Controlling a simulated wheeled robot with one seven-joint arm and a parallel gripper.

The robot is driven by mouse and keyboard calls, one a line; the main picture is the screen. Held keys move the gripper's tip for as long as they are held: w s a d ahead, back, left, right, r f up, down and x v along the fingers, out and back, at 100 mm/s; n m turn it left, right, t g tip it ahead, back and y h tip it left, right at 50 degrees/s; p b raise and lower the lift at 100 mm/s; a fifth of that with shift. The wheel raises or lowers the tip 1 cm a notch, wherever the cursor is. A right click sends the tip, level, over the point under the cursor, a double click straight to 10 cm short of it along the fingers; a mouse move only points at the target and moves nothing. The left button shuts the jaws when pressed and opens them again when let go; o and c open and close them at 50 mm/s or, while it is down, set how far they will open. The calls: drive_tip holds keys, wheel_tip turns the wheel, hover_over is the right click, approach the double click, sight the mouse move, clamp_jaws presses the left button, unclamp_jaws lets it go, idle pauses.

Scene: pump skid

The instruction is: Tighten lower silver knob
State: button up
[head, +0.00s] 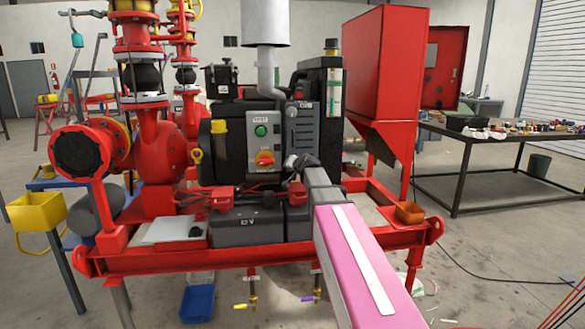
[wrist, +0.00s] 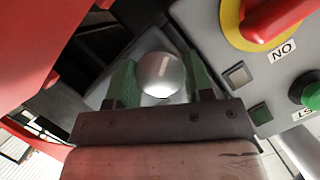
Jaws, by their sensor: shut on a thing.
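The silver knob (wrist: 159,75) shows in the wrist view as a round, shiny metal cap. My gripper (wrist: 162,82) has its two green fingers on either side of the knob and is shut on it. In the head view my gripper (head: 297,161) is at the right side of the grey control panel (head: 248,146), against the dark machine housing. The knob is hidden behind my gripper there, and whether it is turned tight cannot be told.
A red and yellow rotary switch (wrist: 262,22) and a green button (wrist: 312,95) sit close to the right of my gripper in the wrist view. Red frame parts (wrist: 45,45) are near on the left. Grey battery boxes (head: 248,224) stand below in the head view.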

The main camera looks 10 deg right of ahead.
idle(0.3)
drive_tip(key=o, duration=0.9)
drive_tip(key=shift+s, duration=0.1)
drive_tip(key=v, duration=1)
drive_tip(key=shift+s+d+r, duration=0.1)
drive_tip(key=shift+s, duration=0.25)
